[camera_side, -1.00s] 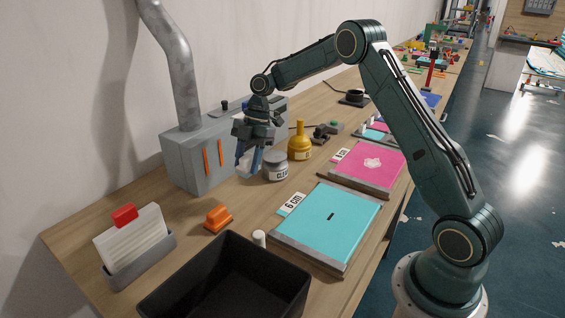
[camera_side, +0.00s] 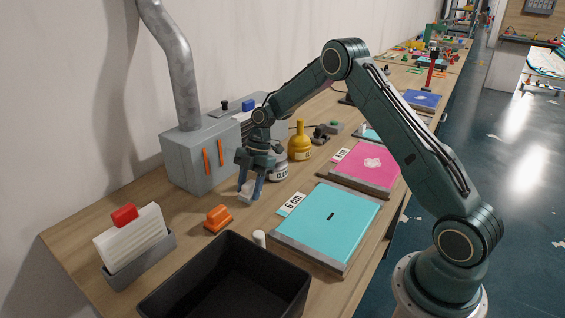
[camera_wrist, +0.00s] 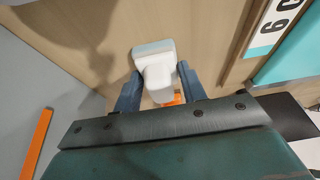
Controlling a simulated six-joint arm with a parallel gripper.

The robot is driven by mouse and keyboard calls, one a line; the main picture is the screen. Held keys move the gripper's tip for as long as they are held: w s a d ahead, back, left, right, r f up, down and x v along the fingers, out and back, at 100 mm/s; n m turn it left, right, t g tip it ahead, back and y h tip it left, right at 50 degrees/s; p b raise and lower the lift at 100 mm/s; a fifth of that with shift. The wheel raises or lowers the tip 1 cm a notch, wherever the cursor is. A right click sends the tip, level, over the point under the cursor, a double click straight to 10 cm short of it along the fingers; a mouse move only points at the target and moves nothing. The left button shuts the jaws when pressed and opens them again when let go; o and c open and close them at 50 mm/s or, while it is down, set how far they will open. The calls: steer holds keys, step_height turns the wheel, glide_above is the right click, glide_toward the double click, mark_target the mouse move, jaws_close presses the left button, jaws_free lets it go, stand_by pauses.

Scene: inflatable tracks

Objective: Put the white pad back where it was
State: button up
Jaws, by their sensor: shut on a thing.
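My gripper (camera_side: 249,190) is shut on the white pad (camera_side: 246,196), low over the wooden table in front of the grey box. In the wrist view the white pad (camera_wrist: 155,68) sits between the two blue fingers of my gripper (camera_wrist: 158,88), with a wider flat part and a narrower block part showing. I cannot tell whether the pad touches the table.
An orange block (camera_side: 218,218) lies just nearer the camera than the gripper. A jar (camera_side: 279,168) and yellow bottle (camera_side: 300,142) stand behind it. The grey box (camera_side: 200,160) is to the left. A turquoise panel (camera_side: 328,220), white cylinder (camera_side: 259,238) and black bin (camera_side: 228,275) are nearer.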

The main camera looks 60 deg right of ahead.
steer(key=shift+f, duration=0.35)
steer(key=o, duration=0.9)
steer(key=shift+o, duration=0.2)
steer(key=shift+r, duration=0.1)
steer(key=v, duration=1.2)
steer(key=shift+a+r, duration=0.1)
steer(key=shift+r, duration=0.1)
